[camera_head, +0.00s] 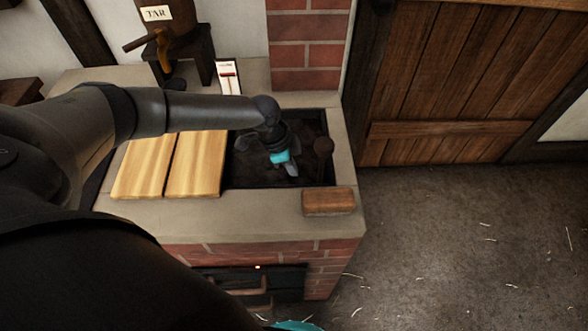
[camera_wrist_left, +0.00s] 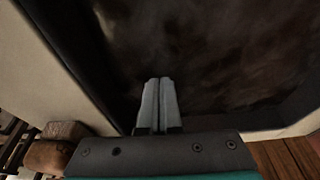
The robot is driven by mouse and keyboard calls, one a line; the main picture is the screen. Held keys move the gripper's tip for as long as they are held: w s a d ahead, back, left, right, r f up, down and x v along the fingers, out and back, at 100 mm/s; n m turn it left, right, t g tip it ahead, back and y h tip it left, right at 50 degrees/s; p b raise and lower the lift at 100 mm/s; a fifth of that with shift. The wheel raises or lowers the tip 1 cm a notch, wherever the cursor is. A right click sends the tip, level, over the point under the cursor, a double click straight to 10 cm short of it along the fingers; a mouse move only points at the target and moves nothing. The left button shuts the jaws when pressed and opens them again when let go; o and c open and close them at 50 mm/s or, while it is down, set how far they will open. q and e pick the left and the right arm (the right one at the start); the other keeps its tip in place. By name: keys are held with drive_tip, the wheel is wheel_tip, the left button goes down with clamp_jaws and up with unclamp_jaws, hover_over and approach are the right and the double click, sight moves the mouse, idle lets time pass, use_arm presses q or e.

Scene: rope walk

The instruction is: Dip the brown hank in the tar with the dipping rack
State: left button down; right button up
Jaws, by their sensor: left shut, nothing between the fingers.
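My left gripper (camera_head: 291,170) reaches over the dark tar vat (camera_head: 244,174) set into the stone-topped brick hearth. Its grey fingers are together with nothing between them. In the left wrist view the shut fingers (camera_wrist_left: 158,82) point at the dark, mottled tar (camera_wrist_left: 215,60). I cannot make out a brown hank in either view. My right gripper is not in view.
Two pale wooden boards (camera_head: 195,165) cover the vat's left part. A brown block (camera_head: 328,201) lies on the front right rim. A barrel labelled TAR (camera_head: 170,17) with a tap stands behind. A brick pillar (camera_head: 309,45) rises at the back. The floor (camera_head: 450,240) at right is open.

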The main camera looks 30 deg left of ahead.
sight(292, 180)
use_arm(q)
wheel_tip(292, 180, down, 4)
drive_tip(key=shift+r+b, duration=0.1)
drive_tip(key=shift+b, duration=0.95)
drive_tip(key=shift+s, duration=0.2)
drive_tip(key=shift+s+f, duration=0.1)
drive_tip(key=shift+f, duration=0.1)
drive_tip(key=shift+d+r+p, duration=0.1)
drive_tip(key=shift+r+p, duration=0.4)
drive_tip(key=shift+p, duration=0.2)
drive_tip(key=r+p, duration=0.4)
drive_tip(key=shift+w+r, duration=0.3)
drive_tip(key=shift+r, duration=0.05)
drive_tip(key=p+v, duration=0.2)
drive_tip(key=v, duration=0.7)
drive_tip(key=shift+a, duration=0.2)
drive_tip(key=c, duration=1.6)
unclamp_jaws()
idle(1.1)
